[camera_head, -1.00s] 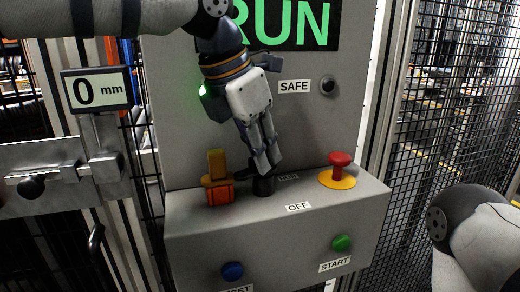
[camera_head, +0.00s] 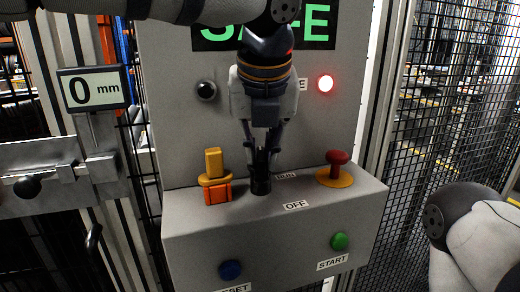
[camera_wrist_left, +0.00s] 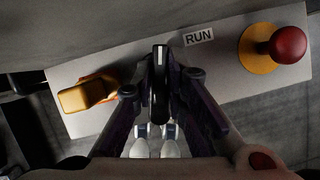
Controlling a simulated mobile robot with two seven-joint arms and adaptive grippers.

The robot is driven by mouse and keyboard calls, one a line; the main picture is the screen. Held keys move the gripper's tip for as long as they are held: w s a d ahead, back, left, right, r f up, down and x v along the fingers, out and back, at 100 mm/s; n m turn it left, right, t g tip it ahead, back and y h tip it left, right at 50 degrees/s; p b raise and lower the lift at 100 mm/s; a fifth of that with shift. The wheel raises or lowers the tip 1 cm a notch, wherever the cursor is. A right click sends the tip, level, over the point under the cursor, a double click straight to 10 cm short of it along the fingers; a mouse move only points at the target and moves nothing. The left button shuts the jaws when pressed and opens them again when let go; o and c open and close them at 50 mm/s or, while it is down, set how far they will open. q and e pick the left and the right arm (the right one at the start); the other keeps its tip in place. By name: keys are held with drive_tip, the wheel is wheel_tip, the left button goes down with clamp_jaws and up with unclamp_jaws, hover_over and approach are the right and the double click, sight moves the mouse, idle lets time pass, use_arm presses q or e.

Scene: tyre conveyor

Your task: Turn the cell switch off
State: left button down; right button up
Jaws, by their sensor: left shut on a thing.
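The cell switch (camera_head: 261,187) is a black rotary knob on the sloped grey control box, between an orange-yellow key-like part and a red mushroom button. A RUN label (camera_wrist_left: 198,37) is to its right and an OFF label (camera_head: 296,205) is in front of it. My left gripper (camera_head: 262,165) points down with its fingers closed around the knob. In the left wrist view the knob (camera_wrist_left: 160,82) stands between the two fingers, its white line running up and down the picture. My right gripper is out of the picture.
The display (camera_head: 265,28) reads SAFE, partly hidden by my left arm. The red lamp (camera_head: 325,84) is lit and the left lamp (camera_head: 206,90) is dark.

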use_arm(q)
drive_tip(key=shift+n+y, duration=0.4)
drive_tip(key=shift+n, duration=1.1)
drive_tip(key=c, duration=1.6)
unclamp_jaws()
drive_tip(key=shift+c, duration=0.2)
drive_tip(key=v, duration=1.2)
drive_tip(key=shift+w+d, duration=0.2)
